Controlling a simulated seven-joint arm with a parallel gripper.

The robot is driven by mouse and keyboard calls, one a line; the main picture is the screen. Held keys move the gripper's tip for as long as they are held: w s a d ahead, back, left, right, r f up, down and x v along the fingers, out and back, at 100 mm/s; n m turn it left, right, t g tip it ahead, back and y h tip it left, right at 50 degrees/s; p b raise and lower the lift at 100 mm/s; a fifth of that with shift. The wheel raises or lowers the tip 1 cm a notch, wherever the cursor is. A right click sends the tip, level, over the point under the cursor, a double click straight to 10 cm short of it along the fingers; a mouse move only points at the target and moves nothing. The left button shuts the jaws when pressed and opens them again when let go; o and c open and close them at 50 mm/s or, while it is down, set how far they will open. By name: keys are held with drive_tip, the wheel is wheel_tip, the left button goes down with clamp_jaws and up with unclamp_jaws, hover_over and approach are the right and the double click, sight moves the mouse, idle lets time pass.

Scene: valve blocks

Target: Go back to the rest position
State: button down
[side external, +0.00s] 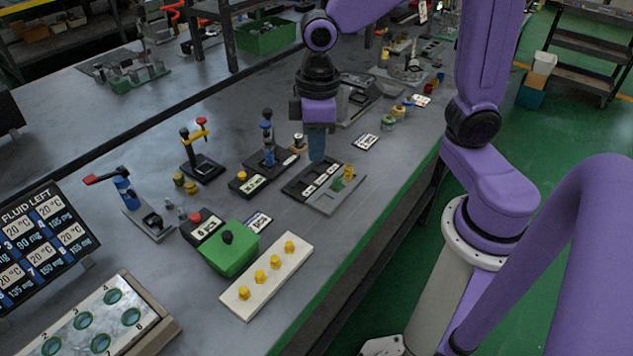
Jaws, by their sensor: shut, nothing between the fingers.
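My gripper (317,147) points down over the middle of the workbench, with its blue fingers together and nothing held. It is above the back part of a dark block with white labels (311,180) and a grey plate with a green and yellow piece (338,193). I cannot tell the exact gap between the fingertips and the block. A valve block with a blue upright body (267,140) stands just left of the gripper. A valve block with a yellow handle and red tip (200,150) stands further left.
A green box with a black knob (230,255) and a white strip with yellow knobs (267,275) lie in front. A blue valve with a red lever (125,190), a display panel (42,245) and a numbered tray (100,320) are at left. Small jars (389,123) stand behind right.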

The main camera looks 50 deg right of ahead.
drive_tip(key=s+d+n, duration=0.4)
drive_tip(key=s, duration=1)
drive_tip(key=shift+s+d+f, duration=0.15)
drive_tip(key=shift+s+f, duration=0.15)
drive_tip(key=shift+f, duration=0.05)
